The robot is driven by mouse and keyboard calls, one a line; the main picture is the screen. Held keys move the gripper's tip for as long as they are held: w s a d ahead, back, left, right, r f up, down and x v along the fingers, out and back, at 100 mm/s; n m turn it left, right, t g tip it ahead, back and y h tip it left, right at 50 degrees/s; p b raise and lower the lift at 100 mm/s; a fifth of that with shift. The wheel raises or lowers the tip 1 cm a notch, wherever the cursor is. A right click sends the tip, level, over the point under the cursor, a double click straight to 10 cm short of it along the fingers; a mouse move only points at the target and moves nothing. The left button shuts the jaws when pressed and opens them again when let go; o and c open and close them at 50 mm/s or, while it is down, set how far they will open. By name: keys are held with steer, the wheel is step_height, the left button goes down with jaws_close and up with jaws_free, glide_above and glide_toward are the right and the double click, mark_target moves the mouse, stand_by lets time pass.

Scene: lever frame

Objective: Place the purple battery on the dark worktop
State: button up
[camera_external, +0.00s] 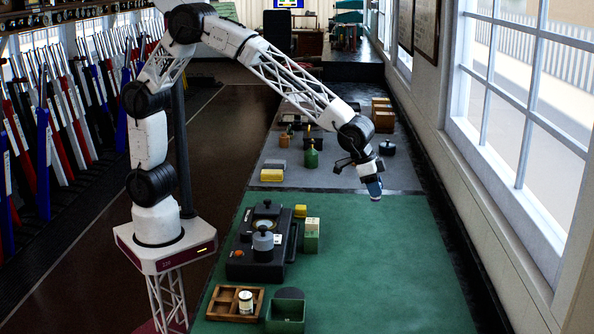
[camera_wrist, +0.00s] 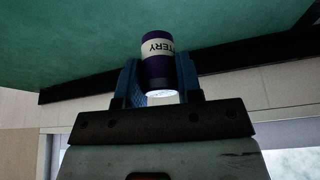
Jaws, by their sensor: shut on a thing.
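My gripper (camera_wrist: 160,82) is shut on the purple battery (camera_wrist: 157,68). The battery has a white band lettered "TERY" and sits between the blue fingers in the wrist view. In the outside view my gripper (camera_external: 374,187) hangs above the far right part of the green surface, near its border with the dark grey worktop (camera_external: 335,178). The battery is too small to make out clearly there. The dark grey worktop lies beyond the green surface, with a black strip between them. I cannot tell the exact height of the battery.
On the grey worktop stand a green bottle (camera_external: 311,158), a yellow block (camera_external: 271,175), a dark round pot (camera_external: 387,148) and wooden boxes (camera_external: 382,115). A black device (camera_external: 240,262) and wooden tray (camera_external: 222,317) stand left on the green surface (camera_external: 400,270). Windows line the right wall.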

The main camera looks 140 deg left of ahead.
steer(key=s+a+f+n, duration=0.1)
steer(key=s+a+n, duration=0.1)
steer(key=s+a, duration=0.9)
steer(key=s+a+f+n+g+y, duration=0.1)
steer(key=s+a+f+n, duration=0.1)
steer(key=s+a, duration=0.8)
steer(key=s+a+f+n+g, duration=0.1)
steer(key=s+a+n, duration=0.2)
steer(key=s+a, duration=0.8)
steer(key=shift+s+a+f+n+y, duration=0.3)
steer(key=shift+a+n, duration=0.1)
steer(key=w+a, duration=0.2)
steer(key=a, duration=0.2)
steer(key=w+a+f, duration=0.1)
steer(key=w+a, duration=0.2)
steer(key=a, duration=0.2)
steer(key=w+a, duration=0.3)
steer(key=a, duration=0.1)
steer(key=shift+w+a+f, duration=0.2)
steer(key=shift+a+f, duration=0.05)
steer(key=shift+a, duration=0.1)
steer(key=shift+f, duration=1.75)
steer(key=shift+f, duration=0.1)
